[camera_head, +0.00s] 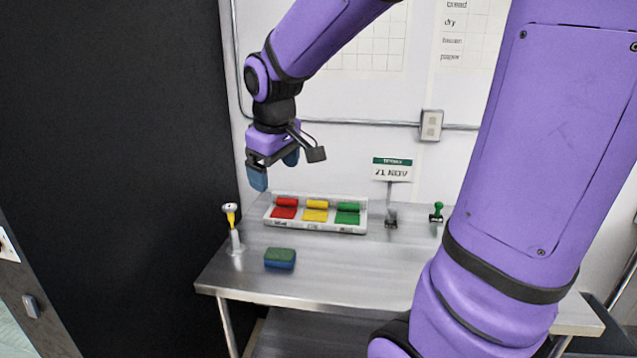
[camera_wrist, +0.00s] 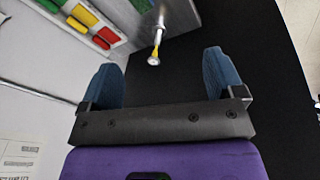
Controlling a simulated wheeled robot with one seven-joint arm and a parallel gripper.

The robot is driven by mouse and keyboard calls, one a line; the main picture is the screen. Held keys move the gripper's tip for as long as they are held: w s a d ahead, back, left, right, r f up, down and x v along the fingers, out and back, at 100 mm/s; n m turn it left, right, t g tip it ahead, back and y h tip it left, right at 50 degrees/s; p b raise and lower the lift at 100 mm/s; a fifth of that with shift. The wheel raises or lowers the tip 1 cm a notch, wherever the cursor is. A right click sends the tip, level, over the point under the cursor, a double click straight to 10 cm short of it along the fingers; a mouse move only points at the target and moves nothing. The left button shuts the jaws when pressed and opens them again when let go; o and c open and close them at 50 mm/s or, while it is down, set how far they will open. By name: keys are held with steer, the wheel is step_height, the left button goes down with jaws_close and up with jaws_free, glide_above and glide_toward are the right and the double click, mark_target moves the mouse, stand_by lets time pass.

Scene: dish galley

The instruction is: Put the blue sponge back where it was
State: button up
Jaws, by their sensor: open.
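The blue sponge (camera_head: 280,262) has a green top layer and lies flat on the steel table near its front left. My gripper (camera_head: 273,172) is open and empty, held above the back left of the table. It is higher than the sponge and apart from it. In the wrist view the two blue fingers of my gripper (camera_wrist: 165,82) stand wide apart with nothing between them.
A white tray (camera_head: 268,222) holds red, yellow and green pieces; it also shows in the wrist view (camera_wrist: 128,42). A sign (camera_head: 391,170) and a green-handled stamp (camera_head: 437,212) stand behind. The front middle of the table (camera_head: 340,275) is clear.

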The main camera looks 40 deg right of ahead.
steer(key=s+a+r+m+t, duration=0.1)
steer(key=s+a+r, duration=0.1)
steer(key=s, duration=0.6)
steer(key=s+a+r+m+t+y, duration=0.1)
steer(key=s+a+r+m, duration=0.1)
steer(key=s, duration=0.7)
steer(key=shift+a, duration=0.25)
